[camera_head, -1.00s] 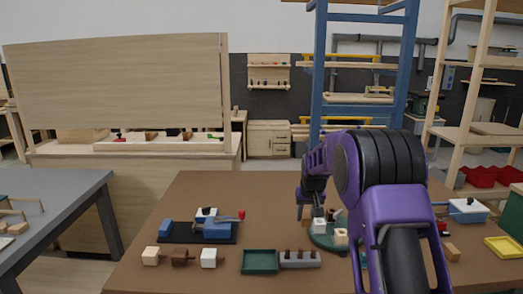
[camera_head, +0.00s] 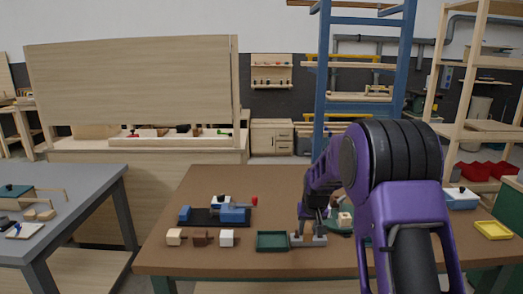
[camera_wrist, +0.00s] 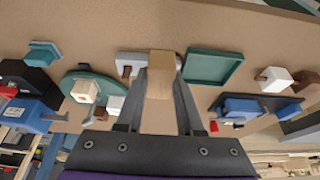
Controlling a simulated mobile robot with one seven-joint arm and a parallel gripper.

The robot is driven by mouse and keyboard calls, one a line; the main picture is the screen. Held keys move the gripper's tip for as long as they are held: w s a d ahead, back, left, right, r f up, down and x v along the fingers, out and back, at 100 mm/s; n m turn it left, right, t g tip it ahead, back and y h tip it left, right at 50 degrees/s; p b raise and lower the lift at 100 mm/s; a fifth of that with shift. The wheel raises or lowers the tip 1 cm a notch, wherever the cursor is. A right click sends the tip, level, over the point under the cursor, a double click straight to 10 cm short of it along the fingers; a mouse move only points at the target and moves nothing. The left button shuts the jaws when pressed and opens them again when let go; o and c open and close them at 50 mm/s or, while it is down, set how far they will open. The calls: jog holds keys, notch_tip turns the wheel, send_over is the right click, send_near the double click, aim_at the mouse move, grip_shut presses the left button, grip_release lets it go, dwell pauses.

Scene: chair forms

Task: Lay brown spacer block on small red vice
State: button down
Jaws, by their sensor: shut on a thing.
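My gripper (camera_wrist: 160,92) is shut on a light brown wooden block (camera_wrist: 161,72), taken to be the spacer block, which shows between its fingers in the wrist view. In the head view my gripper (camera_head: 309,232) is low over the brown table, at the grey pegged holder (camera_head: 318,240); the block is not clear there. I cannot make out the small red vice for certain. A red piece (camera_wrist: 8,92) shows at the left edge of the wrist view, between a black and a blue thing, partly cut off. My arm covers that area in the head view.
A green tray (camera_head: 272,241) lies beside the grey holder. A blue vice (camera_head: 234,214) with a red-knobbed lever stands on a dark base. White and brown pegged blocks (camera_head: 200,238) line the front. A round green base (camera_wrist: 98,88) carries a pale block. A yellow tray (camera_head: 493,230) is far right.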

jog(key=s+f+p, duration=0.1)
jog(key=s+f, duration=0.1)
jog(key=s, duration=0.8)
jog(key=s+f+p, duration=0.1)
jog(key=s+f, duration=0.1)
jog(key=s, duration=0.8)
jog(key=shift+s+f, duration=0.2)
jog(key=shift+f, duration=0.2)
jog(key=shift+d, duration=0.1)
